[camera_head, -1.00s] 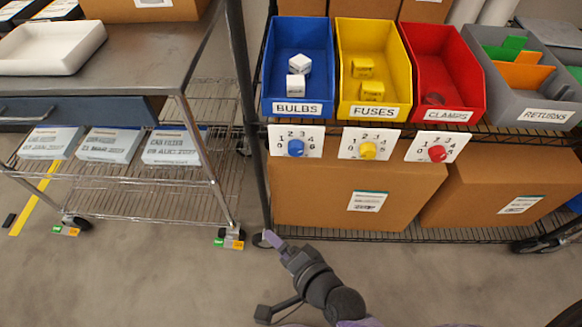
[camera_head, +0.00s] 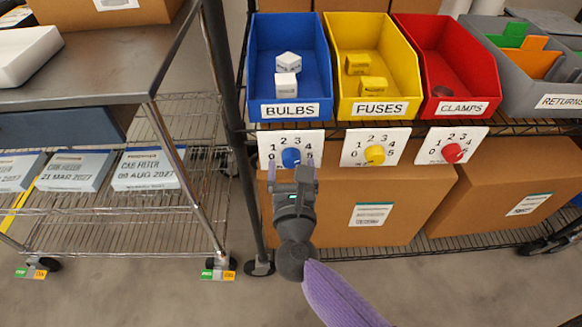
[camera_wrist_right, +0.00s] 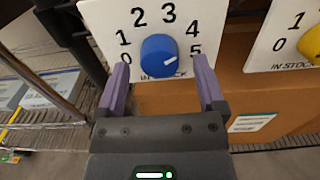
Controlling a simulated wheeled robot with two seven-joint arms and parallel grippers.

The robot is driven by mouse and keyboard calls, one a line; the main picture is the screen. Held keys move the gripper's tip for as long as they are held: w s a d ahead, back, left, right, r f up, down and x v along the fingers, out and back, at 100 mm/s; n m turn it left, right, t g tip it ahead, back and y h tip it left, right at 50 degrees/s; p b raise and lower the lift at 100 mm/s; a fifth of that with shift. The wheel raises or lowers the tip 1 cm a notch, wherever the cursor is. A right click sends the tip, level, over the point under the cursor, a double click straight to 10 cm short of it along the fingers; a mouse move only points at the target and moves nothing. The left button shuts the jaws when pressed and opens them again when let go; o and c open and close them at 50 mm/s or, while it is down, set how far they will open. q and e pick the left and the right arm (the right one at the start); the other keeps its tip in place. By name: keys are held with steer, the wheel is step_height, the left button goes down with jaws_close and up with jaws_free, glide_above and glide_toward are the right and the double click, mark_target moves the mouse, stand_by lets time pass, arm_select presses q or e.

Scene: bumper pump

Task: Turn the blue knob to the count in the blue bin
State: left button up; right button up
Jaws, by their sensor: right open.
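The blue knob (camera_head: 291,157) sits on a white dial plate below the blue bin (camera_head: 290,96). It shows larger in the wrist view (camera_wrist_right: 159,56), with the dial numbers around it. Its white mark points to the right, toward the 4 and 5 side; the exact number is hard to tell. The blue bin, labelled BULBS, holds two white boxes (camera_head: 288,64). My right gripper (camera_head: 292,170) is open just in front of and below the knob. In the wrist view its two fingers (camera_wrist_right: 161,80) stand on either side, apart from the knob. My left gripper is not in view.
Yellow (camera_head: 375,156) and red (camera_head: 452,153) knobs sit to the right, under the yellow and red bins. Cardboard boxes (camera_head: 420,208) stand on the shelf below. A dark shelf post (camera_head: 240,150) rises close left of the blue knob's plate. A metal cart (camera_head: 90,95) stands at left.

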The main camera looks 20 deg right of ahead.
steer(key=shift+w+d, duration=0.1)
steer(key=shift+w, duration=0.2)
steer(key=shift+c, duration=1.3)
jaws_close()
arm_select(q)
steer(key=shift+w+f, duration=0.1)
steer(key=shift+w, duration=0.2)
